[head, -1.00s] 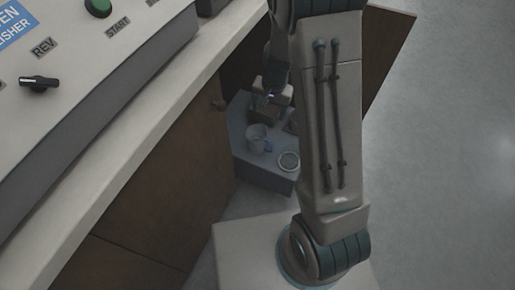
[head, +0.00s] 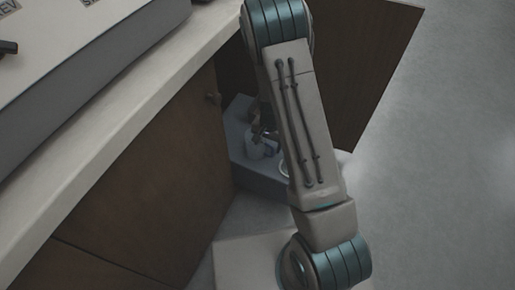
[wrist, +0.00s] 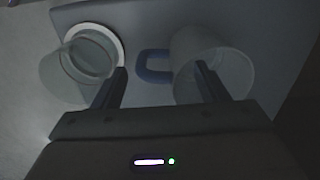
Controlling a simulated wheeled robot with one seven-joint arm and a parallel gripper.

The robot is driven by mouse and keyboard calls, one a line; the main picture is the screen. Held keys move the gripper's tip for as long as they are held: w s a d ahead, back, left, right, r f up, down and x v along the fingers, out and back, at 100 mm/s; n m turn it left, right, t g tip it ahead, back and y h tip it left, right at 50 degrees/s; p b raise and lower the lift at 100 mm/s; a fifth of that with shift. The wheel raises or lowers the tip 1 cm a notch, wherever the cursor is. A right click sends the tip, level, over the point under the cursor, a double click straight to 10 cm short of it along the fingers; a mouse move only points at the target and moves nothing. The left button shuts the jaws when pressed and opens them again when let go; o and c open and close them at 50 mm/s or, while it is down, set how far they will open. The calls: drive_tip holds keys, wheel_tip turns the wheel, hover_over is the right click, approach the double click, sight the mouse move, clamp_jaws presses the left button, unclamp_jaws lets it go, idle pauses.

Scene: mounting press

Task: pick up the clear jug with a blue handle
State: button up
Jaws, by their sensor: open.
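The clear jug (wrist: 228,72) is on the right in the wrist view, its open top towards the camera. Its blue handle (wrist: 152,68) points left. My gripper (wrist: 160,72) is open and empty. Its left fingertip is left of the handle and its right finger overlaps the jug's body in the picture. The handle shows between the fingertips; I cannot tell how far below them it is. In the head view the jug (head: 254,148) is small and partly hidden by my arm.
A second clear vessel (wrist: 62,80) is at the left, beside or partly over a white-rimmed round dish (wrist: 118,42). They are on a grey surface (head: 262,182) inside an open cabinet. A brown cabinet door (head: 375,60) stands at the right, and a counter edge (head: 150,105) runs above left.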

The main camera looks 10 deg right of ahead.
sight(267, 154)
drive_tip(key=f+b, duration=0.3)
drive_tip(key=f, duration=0.2)
drive_tip(key=shift+s+f, duration=0.2)
drive_tip(key=shift+r, duration=0.1)
drive_tip(key=c, duration=1.3)
